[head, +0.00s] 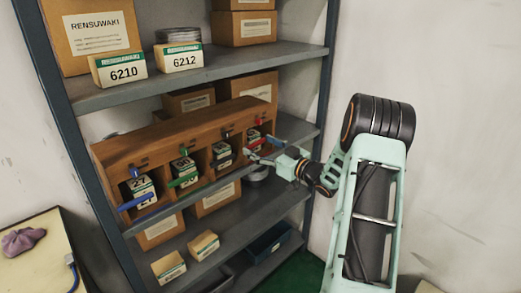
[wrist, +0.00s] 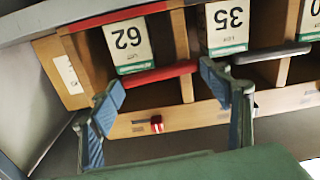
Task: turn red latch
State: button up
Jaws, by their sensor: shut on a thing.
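The red latch (wrist: 160,74) is a flat red bar across the front of the rightmost compartment of a wooden rack (head: 120,160). In the wrist view it lies crosswise between my two fingertips, in front of a white box marked with digits (wrist: 128,44). My gripper (wrist: 161,80) is shut on the red latch, with one blue-grey finger at each end of the bar. In the head view my gripper (head: 268,157) reaches the rack's right end from the right and partly hides the latch. A small red knob (wrist: 156,124) sits on the rack's wood near the latch.
The rack's other compartments have a blue latch (head: 138,202), a green latch (head: 184,180) and a grey latch (wrist: 270,54). Boxes stand on the shelf above (head: 210,73) and below. A shelf post (head: 322,80) stands close to my arm.

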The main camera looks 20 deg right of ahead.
jog(key=shift+s+a+r+n+b, duration=0.15)
jog(key=shift+r+n+b, duration=0.1)
jog(key=shift+n+b, duration=0.95)
jog(key=shift+w+a+r+n+b, duration=0.1)
jog(key=shift+r+n+b, duration=0.2)
jog(key=shift+n+b, duration=0.9)
jog(key=shift+s+a+r+n+b, duration=0.2)
jog(key=shift+n+b, duration=0.7)
jog(key=shift+b, duration=0.6)
jog(key=shift+w+r, duration=0.1)
jog(key=o, duration=1.7)
jog(key=v, duration=1.2)
jog(key=shift+c, duration=0.3)
